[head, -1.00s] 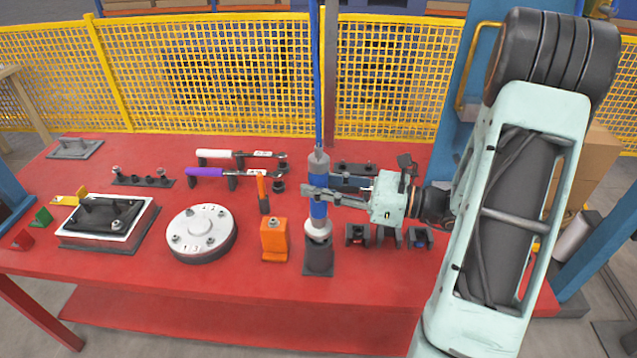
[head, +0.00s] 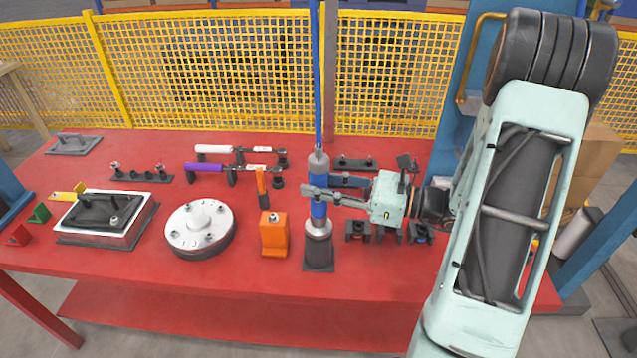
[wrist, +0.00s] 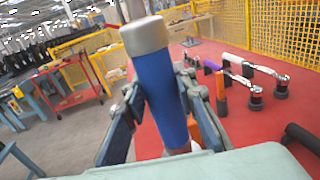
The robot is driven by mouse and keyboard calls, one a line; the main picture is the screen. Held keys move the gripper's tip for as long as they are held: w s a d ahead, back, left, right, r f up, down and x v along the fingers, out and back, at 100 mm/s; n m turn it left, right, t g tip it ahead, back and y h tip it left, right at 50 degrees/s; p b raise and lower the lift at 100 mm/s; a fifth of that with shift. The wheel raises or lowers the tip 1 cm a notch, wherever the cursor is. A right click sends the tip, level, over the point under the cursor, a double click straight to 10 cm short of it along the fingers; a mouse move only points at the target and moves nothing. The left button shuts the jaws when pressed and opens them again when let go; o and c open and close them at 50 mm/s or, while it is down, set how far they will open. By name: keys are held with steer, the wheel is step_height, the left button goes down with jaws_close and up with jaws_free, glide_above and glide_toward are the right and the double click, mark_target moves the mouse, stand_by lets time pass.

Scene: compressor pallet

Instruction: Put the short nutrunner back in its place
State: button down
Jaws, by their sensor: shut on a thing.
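The short nutrunner, a blue cylinder with grey ends (head: 318,208), stands upright in my gripper (head: 320,191). My gripper is shut around its blue body. The wrist view shows the nutrunner (wrist: 160,85) between the two fingers of my gripper (wrist: 166,110), its grey cap up. Its pale lower end is at the mouth of a dark upright holder (head: 318,252) on the red table. I cannot tell how deep it sits in the holder. A blue cable rises from above its top.
An orange block (head: 274,236) stands close left of the holder, with a round white-topped part (head: 199,229) beyond it. Small dark holders (head: 387,232) stand to the right. White (head: 214,150) and purple (head: 204,168) handled tools lie behind. The table's front edge (head: 190,280) is clear.

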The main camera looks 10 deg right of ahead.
steer(key=shift+f+b, duration=0.35)
steer(key=shift+f, duration=0.1)
steer(key=c, duration=1.5)
jaws_free()
steer(key=shift+f, duration=0.15)
steer(key=v, duration=1.2)
